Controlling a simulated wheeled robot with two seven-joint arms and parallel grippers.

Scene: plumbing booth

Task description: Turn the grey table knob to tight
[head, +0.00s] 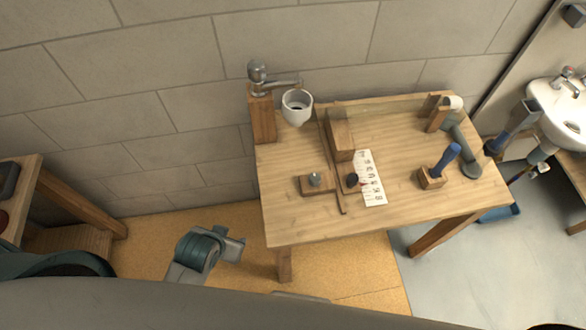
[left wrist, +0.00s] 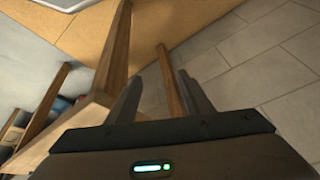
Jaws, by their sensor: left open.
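The grey table knob (head: 314,179) stands on a small wooden block (head: 326,187) near the front left of the wooden table (head: 415,199) in the head view. A dark knob (head: 352,180) is just right of it, beside a white printed sheet (head: 371,185). My left gripper (head: 238,245) is low, left of the table and apart from the knob. In the left wrist view its two fingers (left wrist: 160,98) are spread with nothing between them, near a wooden leg. The knob does not show in the left wrist view. My right gripper is in neither view.
A tap (head: 276,80) with a white cup (head: 297,107) stands at the table's back left. A blue-handled tool (head: 446,160) stands in a wooden holder at the right. A white sink (head: 560,110) is at far right. The table's front left corner is clear.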

